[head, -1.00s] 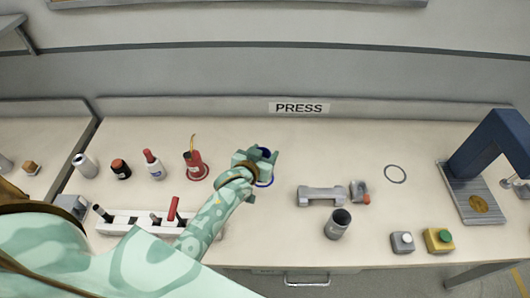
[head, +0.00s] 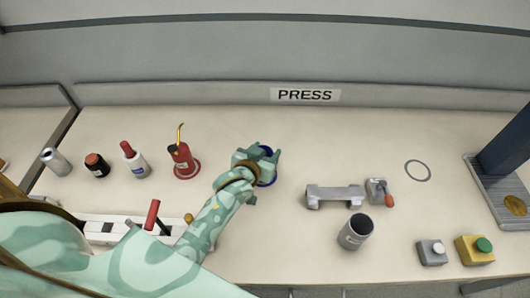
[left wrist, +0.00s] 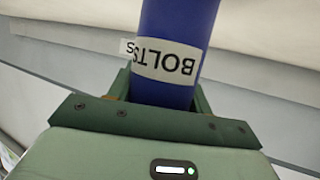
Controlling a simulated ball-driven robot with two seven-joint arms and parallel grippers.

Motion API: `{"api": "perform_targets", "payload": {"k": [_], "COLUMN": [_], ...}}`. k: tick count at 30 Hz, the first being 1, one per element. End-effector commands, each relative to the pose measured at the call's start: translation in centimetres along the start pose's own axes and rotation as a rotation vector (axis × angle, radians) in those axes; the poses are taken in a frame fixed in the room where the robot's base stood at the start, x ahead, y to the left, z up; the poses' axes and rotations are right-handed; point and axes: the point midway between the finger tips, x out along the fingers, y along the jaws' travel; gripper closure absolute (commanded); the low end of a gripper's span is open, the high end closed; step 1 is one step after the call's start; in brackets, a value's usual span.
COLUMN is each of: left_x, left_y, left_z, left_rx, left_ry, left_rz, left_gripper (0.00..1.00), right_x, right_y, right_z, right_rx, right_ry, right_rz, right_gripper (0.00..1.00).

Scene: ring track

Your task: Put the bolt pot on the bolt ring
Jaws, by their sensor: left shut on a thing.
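The bolt pot is a blue cylinder, and its dark open top (head: 266,150) shows between the fingers of my left gripper (head: 260,157) in the head view. In the left wrist view the blue pot (left wrist: 180,30) carries a white label reading BOLTS and sits between the green fingers. My left gripper is shut on it. The blue bolt ring (head: 270,182) shows on the table just around the lower right of the gripper. The pot is over or at the ring; the gripper hides whether its base touches the table. My right gripper is not in view.
A red oil can (head: 182,160) stands on a red ring to the left. A grey clamp (head: 335,196) and a dark grey cup (head: 355,232) lie to the right. A bare grey ring (head: 418,170) is farther right. A white tool rack (head: 105,228) is front left.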

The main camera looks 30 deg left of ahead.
Motion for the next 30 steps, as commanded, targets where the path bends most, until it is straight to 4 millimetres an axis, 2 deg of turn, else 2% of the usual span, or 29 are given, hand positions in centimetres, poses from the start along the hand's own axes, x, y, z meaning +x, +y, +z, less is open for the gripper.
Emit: {"api": "perform_targets", "payload": {"k": [6,7,9,20,23,30], "left_x": [0.1,0.1,0.1,-0.3,-1.9,-7.6], "left_y": [0.0,0.0,0.0,0.0,0.0,0.0], "left_z": [0.1,0.1,0.1,-0.3,-0.3,-0.4], "left_rx": [-0.001,-0.001,-0.001,0.000,-0.001,-0.002], "left_ry": [0.001,0.001,0.001,0.001,0.000,0.000], "left_rz": [0.000,0.000,0.000,0.000,0.000,0.000], "left_gripper": [0.72,0.47,0.28,0.28,0.28,0.28], "right_x": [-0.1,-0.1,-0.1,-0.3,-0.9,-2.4], "right_y": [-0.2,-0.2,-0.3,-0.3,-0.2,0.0], "right_z": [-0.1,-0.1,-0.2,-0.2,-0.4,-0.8], "right_rx": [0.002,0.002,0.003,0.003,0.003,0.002], "right_ry": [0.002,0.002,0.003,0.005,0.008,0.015], "right_rz": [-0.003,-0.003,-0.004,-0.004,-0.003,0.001], "right_gripper": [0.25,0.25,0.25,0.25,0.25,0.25]}}
